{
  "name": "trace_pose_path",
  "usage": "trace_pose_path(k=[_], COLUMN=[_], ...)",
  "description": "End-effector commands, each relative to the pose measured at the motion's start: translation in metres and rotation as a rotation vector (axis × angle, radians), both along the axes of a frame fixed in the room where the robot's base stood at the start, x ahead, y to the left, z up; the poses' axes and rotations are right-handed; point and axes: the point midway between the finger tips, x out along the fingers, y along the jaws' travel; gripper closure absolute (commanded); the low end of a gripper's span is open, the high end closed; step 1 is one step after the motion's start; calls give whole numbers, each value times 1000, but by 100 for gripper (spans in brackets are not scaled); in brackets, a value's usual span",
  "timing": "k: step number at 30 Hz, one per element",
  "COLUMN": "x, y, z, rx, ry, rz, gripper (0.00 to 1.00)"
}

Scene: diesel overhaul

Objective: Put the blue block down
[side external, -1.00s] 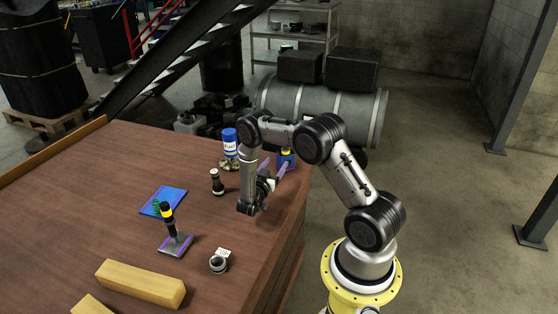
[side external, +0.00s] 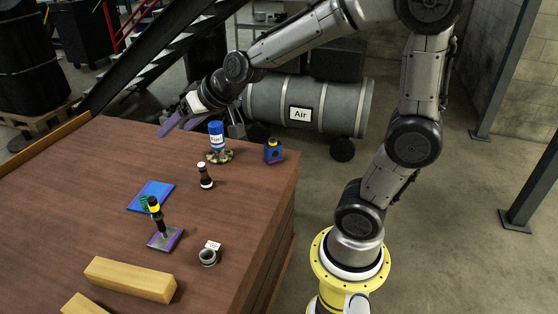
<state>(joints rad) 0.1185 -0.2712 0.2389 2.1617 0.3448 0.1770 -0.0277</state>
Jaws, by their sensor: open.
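The blue block (side external: 273,153), with a yellow and black top, stands upright on the brown table (side external: 90,190) near its back right corner. My gripper (side external: 172,122), with purplish fingers, is raised near the table's back edge, well to the left of the block and apart from it. It is open, and I see nothing held in it.
A blue-and-white can (side external: 217,135) stands on a metal part (side external: 219,157) left of the block. A dark bottle-like part (side external: 205,176), a blue plate (side external: 152,195), a black-handled tool (side external: 157,215), a ring (side external: 208,257) and a wooden beam (side external: 130,279) are nearer. The table's right edge is close to the block.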

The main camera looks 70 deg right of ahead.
Motion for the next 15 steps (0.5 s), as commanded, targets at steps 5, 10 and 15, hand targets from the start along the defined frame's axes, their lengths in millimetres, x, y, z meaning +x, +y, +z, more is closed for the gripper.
trace_pose_path(k=[5, 10, 15], x=[-118, -199, -232], y=[38, 39, 35], z=[8, -7, -15], rx=[-92, -180, -220], ry=[158, 289, 350], rz=[212, 302, 325], gripper=[27, 27, 27])
